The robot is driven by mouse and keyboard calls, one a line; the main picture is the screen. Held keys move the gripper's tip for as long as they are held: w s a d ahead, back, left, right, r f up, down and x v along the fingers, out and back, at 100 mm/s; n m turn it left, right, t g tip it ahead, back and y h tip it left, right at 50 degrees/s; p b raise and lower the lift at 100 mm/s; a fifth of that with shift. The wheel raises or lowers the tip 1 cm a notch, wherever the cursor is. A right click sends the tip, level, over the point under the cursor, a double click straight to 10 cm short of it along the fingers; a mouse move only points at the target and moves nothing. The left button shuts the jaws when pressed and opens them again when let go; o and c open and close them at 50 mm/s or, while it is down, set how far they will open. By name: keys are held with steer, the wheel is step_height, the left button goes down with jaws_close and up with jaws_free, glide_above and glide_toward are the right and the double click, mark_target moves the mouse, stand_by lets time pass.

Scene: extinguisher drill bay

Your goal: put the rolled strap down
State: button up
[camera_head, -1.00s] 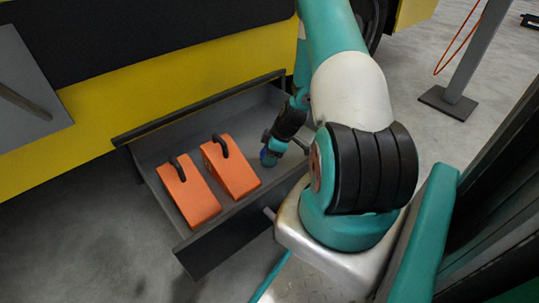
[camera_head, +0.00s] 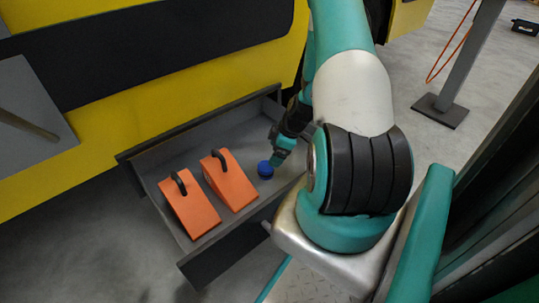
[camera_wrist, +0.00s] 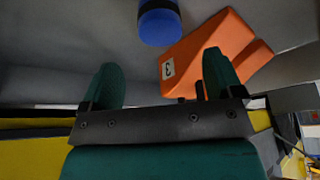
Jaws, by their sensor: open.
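The rolled strap (camera_head: 265,169) is a small blue roll on the floor of the open grey drawer (camera_head: 160,150), to the right of the orange wedges. It also shows in the wrist view (camera_wrist: 160,24), ahead of the fingers and apart from them. My gripper (camera_head: 281,152) is just above and to the right of the strap in the head view. In the wrist view my gripper (camera_wrist: 162,80) has its two green fingers wide apart with nothing between them.
Two orange wedges with black handles, a left one (camera_head: 190,207) and a right one (camera_head: 230,182), lie in the drawer. One in the wrist view (camera_wrist: 215,55) bears a number label. The yellow and black vehicle body (camera_head: 200,75) rises behind the drawer. A grey post (camera_head: 460,60) stands at right.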

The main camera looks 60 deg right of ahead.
steer(key=shift+p+v, duration=0.65)
steer(key=shift+v, duration=1.3)
steer(key=w+a+r+g+y, duration=0.1)
steer(key=w+a+r, duration=0.3)
steer(key=a+r, duration=0.7)
steer(key=w+a+r+g+y, duration=0.1)
steer(key=w+a+r, duration=0.2)
steer(key=a+r, duration=0.8)
steer(key=s+a+r+g, duration=0.1)
steer(key=s+a+r, duration=0.4)
steer(key=s+a, duration=0.3)
steer(key=s+a+r, duration=0.5)
steer(key=s+a, duration=0.3)
steer(key=a, duration=0.2)
steer(key=shift+s+n+g, duration=0.4)
steer(key=shift+r, duration=0.2)
